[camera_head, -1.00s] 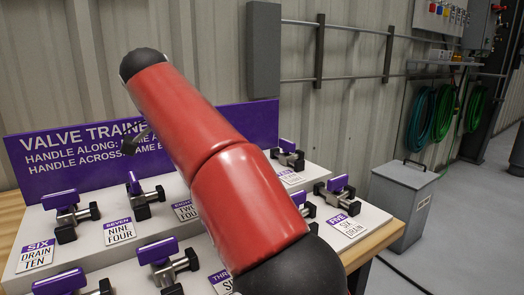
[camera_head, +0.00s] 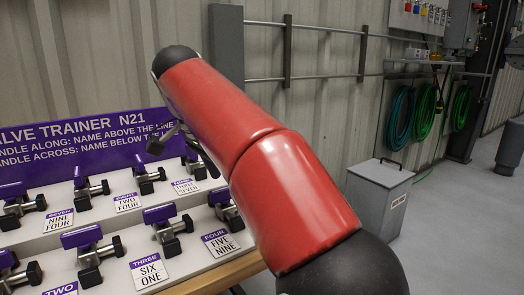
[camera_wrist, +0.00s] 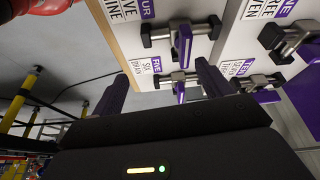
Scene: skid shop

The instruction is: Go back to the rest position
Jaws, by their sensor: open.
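My gripper (camera_wrist: 160,84) is open and empty in the wrist view, its two dark fingers spread apart. The valve labelled FIVE (camera_wrist: 178,80) shows between and beyond the fingertips; I cannot tell the exact gap. In the head view my red arm crosses the middle, and only a dark bit of the gripper (camera_head: 160,142) shows at its left. The white valve board (camera_head: 215,262) bears several valves with purple handles, including the one labelled THREE (camera_head: 168,234). The purple sign (camera_head: 85,152) stands behind them.
The board lies on a wooden-edged bench (camera_head: 228,272). A grey lidded box (camera_head: 379,205) stands on the floor at the right. Green hoses (camera_head: 424,112) hang on the wall. Open floor lies at the far right.

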